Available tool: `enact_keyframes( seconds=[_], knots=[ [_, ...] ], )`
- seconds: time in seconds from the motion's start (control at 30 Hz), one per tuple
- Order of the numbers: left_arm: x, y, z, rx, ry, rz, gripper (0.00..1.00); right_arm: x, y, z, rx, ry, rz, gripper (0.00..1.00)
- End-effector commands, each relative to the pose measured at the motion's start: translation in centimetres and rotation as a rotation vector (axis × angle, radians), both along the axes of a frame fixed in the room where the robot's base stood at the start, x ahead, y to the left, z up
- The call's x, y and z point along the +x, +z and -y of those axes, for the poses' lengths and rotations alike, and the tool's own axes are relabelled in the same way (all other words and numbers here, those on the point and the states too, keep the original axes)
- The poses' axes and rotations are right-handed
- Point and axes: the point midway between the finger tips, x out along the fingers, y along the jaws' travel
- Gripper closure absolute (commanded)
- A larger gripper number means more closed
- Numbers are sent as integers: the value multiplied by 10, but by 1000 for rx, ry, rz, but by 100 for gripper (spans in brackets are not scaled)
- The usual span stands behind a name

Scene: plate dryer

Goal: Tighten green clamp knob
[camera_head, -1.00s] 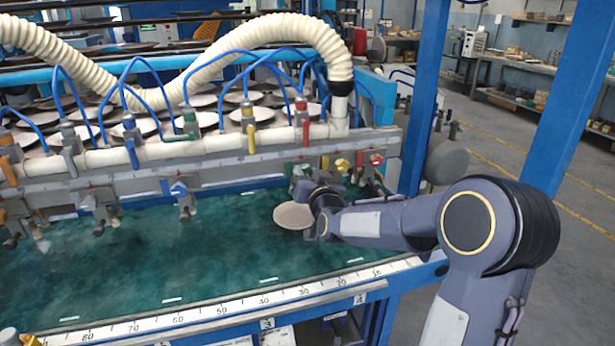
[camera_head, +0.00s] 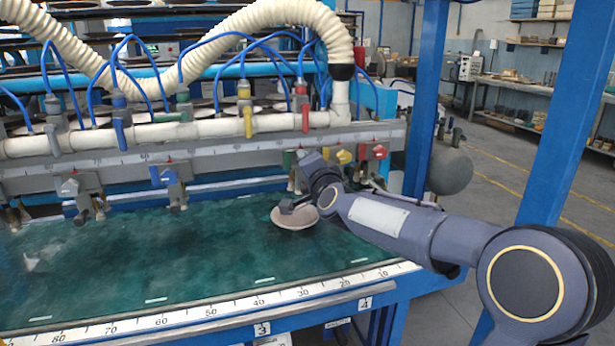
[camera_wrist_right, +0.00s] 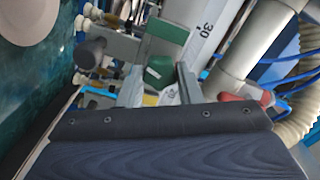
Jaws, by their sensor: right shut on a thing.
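The green clamp knob (camera_wrist_right: 158,71) sits between the two fingers of my right gripper (camera_wrist_right: 160,84) in the right wrist view. The fingers are shut on it. A green clamp body (camera_wrist_right: 166,38) is just beyond the knob, on the grey rail. In the head view, part of the green clamp (camera_head: 289,160) shows left of my right wrist, which hides the knob and the fingertips. My left gripper is in neither view.
Yellow (camera_head: 344,156) and red (camera_head: 380,151) clamp knobs stand close to the right of my wrist. A round beige disc (camera_head: 294,217) is below it, over the green table surface (camera_head: 150,262). A white pipe (camera_head: 180,132) with hoses runs above the rail.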

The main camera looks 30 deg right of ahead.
Motion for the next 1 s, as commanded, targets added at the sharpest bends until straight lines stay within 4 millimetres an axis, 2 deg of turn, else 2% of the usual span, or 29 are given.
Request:
enact_keyframes(
  seconds=[0.03, 0.3, 1.0],
  knots=[
    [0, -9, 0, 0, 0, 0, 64, 0, -4, 0, 45, 0, 13, 91],
    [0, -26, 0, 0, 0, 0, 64, 0, -3, 0, 294, 0, 72, 91],
    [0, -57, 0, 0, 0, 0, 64, 0, -3, 0, 926, -1, 222, 91]
  ],
)
